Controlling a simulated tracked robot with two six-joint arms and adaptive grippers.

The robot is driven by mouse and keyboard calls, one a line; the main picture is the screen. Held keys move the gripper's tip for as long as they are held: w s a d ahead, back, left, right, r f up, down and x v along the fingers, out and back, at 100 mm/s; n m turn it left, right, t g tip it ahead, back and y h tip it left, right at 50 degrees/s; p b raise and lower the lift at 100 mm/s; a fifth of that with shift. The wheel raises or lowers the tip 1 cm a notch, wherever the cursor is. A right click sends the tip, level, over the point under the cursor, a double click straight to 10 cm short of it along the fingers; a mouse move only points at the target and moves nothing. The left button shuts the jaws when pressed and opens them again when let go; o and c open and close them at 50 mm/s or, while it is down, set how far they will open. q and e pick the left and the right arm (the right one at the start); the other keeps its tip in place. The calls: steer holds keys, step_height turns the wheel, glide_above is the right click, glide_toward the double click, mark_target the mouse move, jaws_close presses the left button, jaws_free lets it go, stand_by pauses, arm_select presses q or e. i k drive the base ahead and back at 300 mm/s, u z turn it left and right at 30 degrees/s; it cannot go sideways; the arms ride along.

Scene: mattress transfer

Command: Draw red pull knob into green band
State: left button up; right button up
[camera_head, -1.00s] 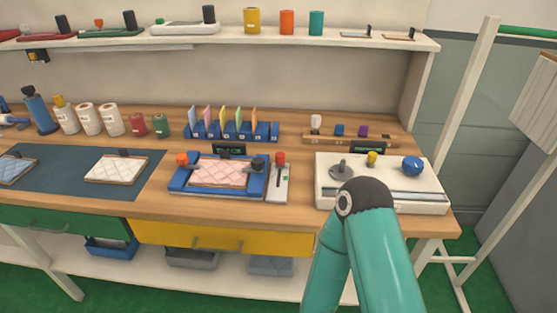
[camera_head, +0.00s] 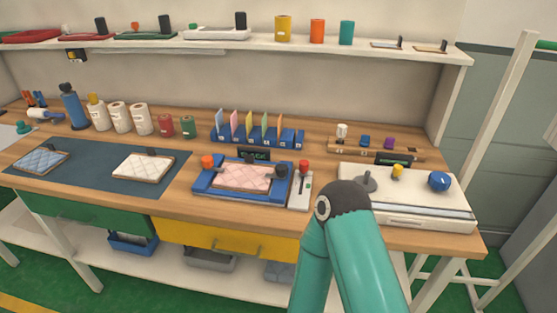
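The red pull knob (camera_head: 303,165) stands at the far end of a narrow light-grey slider plate (camera_head: 299,195). The plate sits on the wooden bench at the right side of a blue tray (camera_head: 207,189) with a pink quilted mattress (camera_head: 243,177) in it. Small dark marks show along the plate, but they are too small to make out a green band. A teal arm of mine with a dark joint rises in front of the bench, to the right of the slider plate. Neither of my grippers is in view.
A white machine (camera_head: 420,213) with a blue ball knob (camera_head: 439,181) stands right of the slider plate. A blue card rack (camera_head: 258,137) stands behind the tray. A dark mat (camera_head: 80,174) with two mattresses lies left. A shelf (camera_head: 270,44) runs above.

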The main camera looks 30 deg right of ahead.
mark_target(304, 165)
steer(key=u, duration=0.15)
steer(key=k, duration=1)
steer(key=z, duration=0.45)
steer(key=i, duration=0.8)
steer(key=z, duration=0.1)
